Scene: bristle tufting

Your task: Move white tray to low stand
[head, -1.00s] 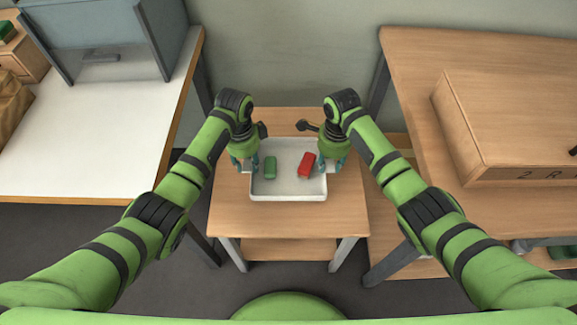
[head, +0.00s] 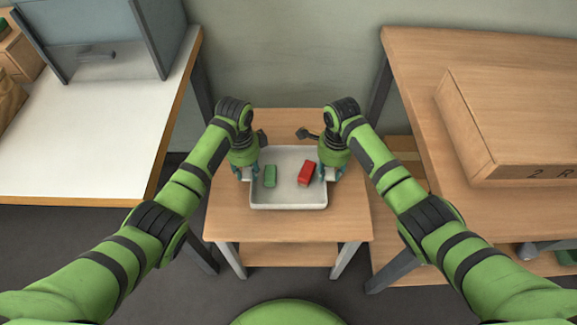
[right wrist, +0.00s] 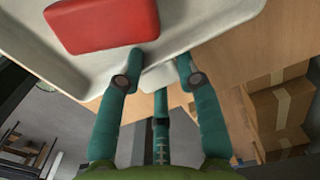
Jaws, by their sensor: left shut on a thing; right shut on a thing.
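The white tray (head: 288,196) is over the low stand (head: 225,222) in the middle of the head view; I cannot tell whether it touches the top. A green block (head: 270,176) and a red block (head: 305,174) lie in it. My left gripper (head: 247,175) is shut on the tray's left side. My right gripper (head: 329,174) is shut on its right side. In the right wrist view the fingers (right wrist: 156,72) pinch the tray rim (right wrist: 200,35), with the red block (right wrist: 100,22) just inside.
A white-topped table (head: 90,150) with a grey cabinet (head: 105,40) stands at the left. A wooden table (head: 420,70) with a large wooden box (head: 510,120) stands at the right. Bare stand top shows around the tray.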

